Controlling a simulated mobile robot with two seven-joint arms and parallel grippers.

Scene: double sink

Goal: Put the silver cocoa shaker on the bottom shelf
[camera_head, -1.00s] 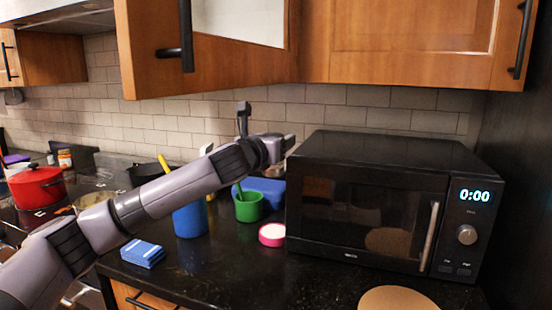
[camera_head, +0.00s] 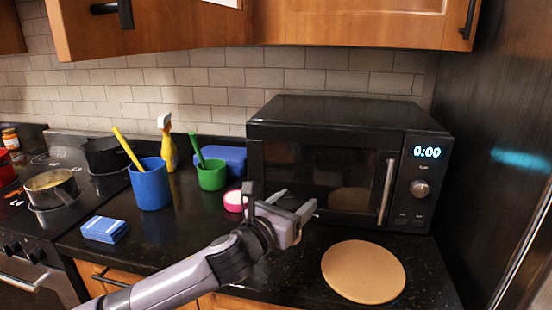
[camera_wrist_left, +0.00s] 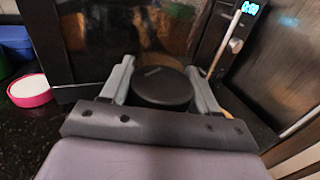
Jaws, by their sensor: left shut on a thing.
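My left gripper (camera_head: 297,211) is in front of the microwave's lower left part, low over the counter. In the left wrist view its two fingers (camera_wrist_left: 161,86) stand on either side of a dark round-topped thing (camera_wrist_left: 162,87), which appears to be the cocoa shaker seen from its lid end. Its silver side does not show, and I cannot make it out clearly in the head view. The wooden upper cabinet (camera_head: 350,22) runs along the top of the head view. A cabinet door (camera_head: 160,27) hangs open at upper left; the shelves are out of view. My right gripper is not in view.
The black microwave (camera_head: 330,165) is right behind my left gripper. A round board (camera_head: 363,272) lies on the counter at right. A blue cup (camera_head: 150,185), green cup (camera_head: 211,177), pink-rimmed tub (camera_head: 233,201) and blue sponges (camera_head: 104,229) stand left. A tall dark panel (camera_head: 490,130) bounds the right.

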